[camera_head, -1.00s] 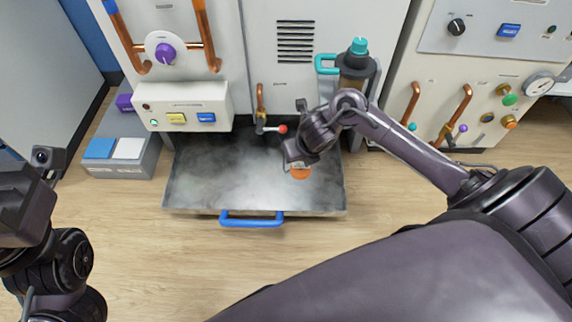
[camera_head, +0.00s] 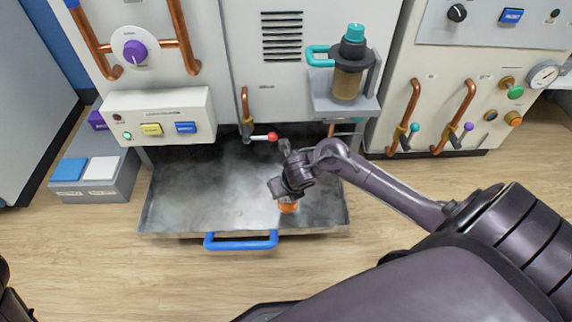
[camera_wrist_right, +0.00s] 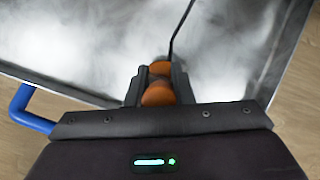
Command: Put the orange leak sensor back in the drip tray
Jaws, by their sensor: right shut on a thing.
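The orange leak sensor (camera_wrist_right: 157,94) is between the fingers of my right gripper (camera_wrist_right: 158,90), which is shut on it. In the wrist view a second orange patch shows just beyond the fingers, and a thin dark cable runs up from there. In the head view the sensor (camera_head: 288,207) peeks out below my right gripper (camera_head: 284,200), over the right front part of the grey metal drip tray (camera_head: 200,190). I cannot tell whether it touches the tray floor. My left gripper is out of view; only a dark bit of that arm shows at the lower left.
The tray has a blue front handle (camera_head: 240,242). A red-tipped valve lever (camera_head: 271,137) and a bottle with a teal cap (camera_head: 350,70) on a bracket are at the back. A grey box (camera_head: 95,175) stands left of the tray. The floor in front is clear.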

